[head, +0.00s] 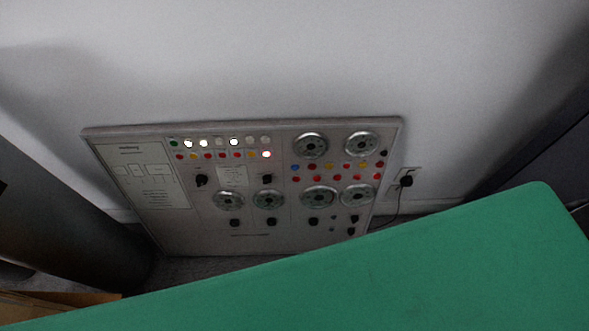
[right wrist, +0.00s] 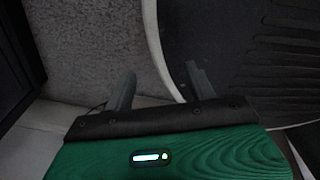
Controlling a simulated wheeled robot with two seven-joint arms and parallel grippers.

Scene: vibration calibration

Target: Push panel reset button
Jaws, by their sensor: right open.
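The control panel (head: 245,180) stands upright against the wall in the head view. It carries rows of small coloured buttons and lamps, several round silver dials and several black knobs. Several lamps in its upper left part glow white, and a red one (head: 267,154) is lit. Its labels are too small to read, so I cannot tell which button is the reset button. My right gripper (right wrist: 158,82) shows in the right wrist view with its two dark fingers apart and nothing between them. The panel is not recognisable there. My left gripper is not in view.
A green flat surface (head: 400,270) fills the lower right of the head view, in front of the panel's lower edge. A wall socket (head: 407,178) with a black plug and cable is right of the panel. A dark cylinder (head: 70,225) stands at left.

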